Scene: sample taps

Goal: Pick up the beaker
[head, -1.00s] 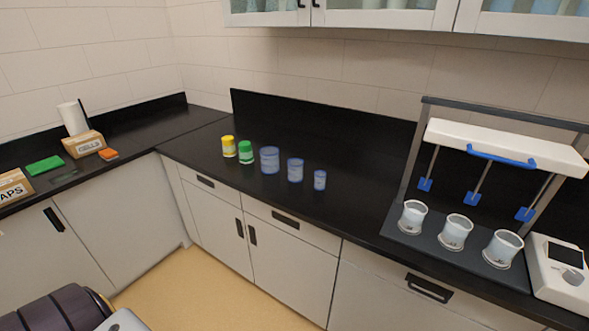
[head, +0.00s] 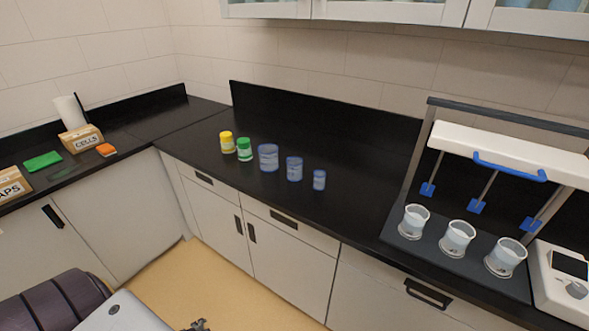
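Three clear beakers stand in a row on the dark base of a stirrer at right: a left one (head: 414,222), a middle one (head: 457,238) and a right one (head: 505,257). Three blue-tinted clear vessels, which also look like beakers, stand on the black counter: a large one (head: 268,158), a medium one (head: 294,169) and a small one (head: 319,180). The tip of what seems to be my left gripper (head: 200,325) just shows at the bottom edge, far below and in front of the counter. Its fingers are mostly cut off. My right gripper is out of view.
A yellow-capped jar (head: 227,143) and a green-capped jar (head: 244,150) stand left of the blue vessels. The stirrer's blue paddles (head: 476,206) hang above its beakers. A white control box (head: 560,282) is at far right. Boxes (head: 81,140) sit on the left counter. The counter's middle is clear.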

